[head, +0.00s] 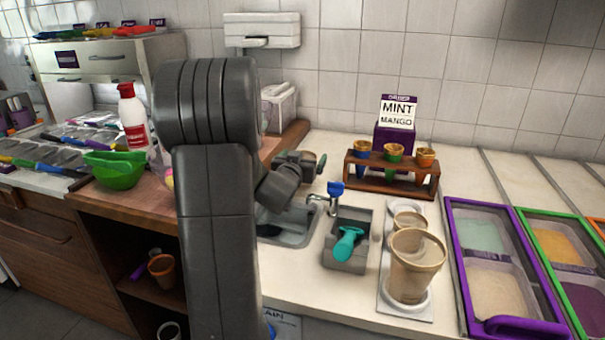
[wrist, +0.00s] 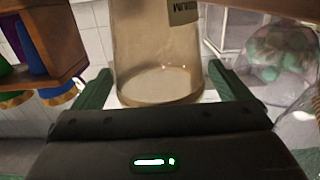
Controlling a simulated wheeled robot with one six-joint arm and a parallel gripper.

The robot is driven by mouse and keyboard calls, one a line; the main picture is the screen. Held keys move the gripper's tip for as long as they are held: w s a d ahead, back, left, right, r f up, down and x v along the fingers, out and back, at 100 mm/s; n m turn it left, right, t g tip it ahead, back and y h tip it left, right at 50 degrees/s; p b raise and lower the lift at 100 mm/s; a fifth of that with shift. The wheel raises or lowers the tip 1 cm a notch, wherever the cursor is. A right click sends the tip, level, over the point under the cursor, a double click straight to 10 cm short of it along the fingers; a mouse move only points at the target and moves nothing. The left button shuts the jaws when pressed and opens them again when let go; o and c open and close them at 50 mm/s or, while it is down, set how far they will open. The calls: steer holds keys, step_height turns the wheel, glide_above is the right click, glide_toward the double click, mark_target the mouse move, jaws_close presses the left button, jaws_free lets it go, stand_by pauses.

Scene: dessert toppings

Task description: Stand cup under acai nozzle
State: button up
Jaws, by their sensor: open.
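A translucent tan cup (wrist: 158,50) with a dark, upside-down size label stands between the fingers of my gripper (wrist: 160,80) in the wrist view. The gripper is open, with one green finger on each side of the cup. Whether either finger touches it is unclear. In the head view my arm hides most of the gripper and the cup. Other tan cups stand at the front right, a large one (head: 412,268) and a smaller one (head: 408,222) behind it. I cannot make out the acai nozzle in either view.
A wooden rack (head: 392,180) with several cones stands right of my gripper, before the Mint Mango sign (head: 398,112). A grey holder with a teal scoop (head: 350,243) and a small sink (head: 290,229) lie nearer. A clear container (wrist: 270,55) is near the cup.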

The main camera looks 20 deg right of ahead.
steer(key=shift+c, duration=0.5)
steer(key=c, duration=1)
steer(key=shift+r, duration=0.15)
